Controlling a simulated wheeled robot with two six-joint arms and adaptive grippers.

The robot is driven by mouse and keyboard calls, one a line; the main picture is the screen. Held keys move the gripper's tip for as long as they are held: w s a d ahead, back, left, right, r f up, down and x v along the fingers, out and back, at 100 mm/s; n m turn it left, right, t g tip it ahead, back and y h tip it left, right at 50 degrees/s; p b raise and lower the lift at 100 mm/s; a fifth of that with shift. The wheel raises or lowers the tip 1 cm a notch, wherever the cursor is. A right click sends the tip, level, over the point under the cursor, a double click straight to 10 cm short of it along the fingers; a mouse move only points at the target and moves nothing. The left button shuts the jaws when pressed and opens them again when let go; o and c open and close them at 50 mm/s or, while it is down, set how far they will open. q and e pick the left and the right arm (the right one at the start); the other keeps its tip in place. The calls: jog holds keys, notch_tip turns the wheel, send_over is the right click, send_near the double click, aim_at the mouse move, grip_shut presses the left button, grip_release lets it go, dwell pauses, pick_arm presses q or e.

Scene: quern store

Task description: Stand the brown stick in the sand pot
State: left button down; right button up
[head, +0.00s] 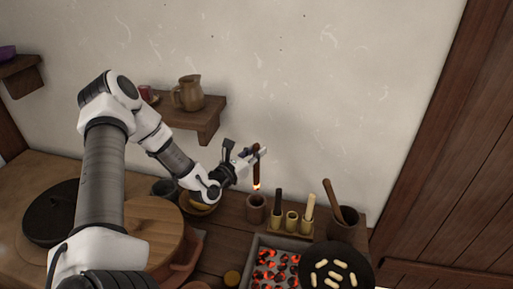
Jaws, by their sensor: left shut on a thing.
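My left gripper (257,153) is shut on the brown stick (256,170) and holds it near its upper end. The stick hangs about upright, with a small bright glow at its lower tip. A small round brown pot (256,209) stands on the counter just below the stick. The tip looks close above the pot's mouth; I cannot tell the exact gap. The pot's filling is too small to make out. My right gripper is out of view.
Right of the pot stand several small holders with a dark stick (278,202) and a pale stick (309,206), then a dark pot (343,227) with a wooden handle. In front lie a tray of glowing coals (275,268) and a black pan (336,270). A shelf (208,118) holds a jug.

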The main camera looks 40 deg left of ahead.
aim_at(256, 180)
pick_arm(q)
jog(key=f+b, duration=0.5)
jog(key=f, duration=0.1)
jog(key=f+b, duration=0.6)
jog(key=f, duration=0.1)
jog(key=shift+w+a, duration=0.15)
jog(key=shift+w, duration=0.05)
jog(key=shift+r, duration=0.1)
jog(key=c, duration=1)
grip_release()
jog(key=shift+r, duration=5)
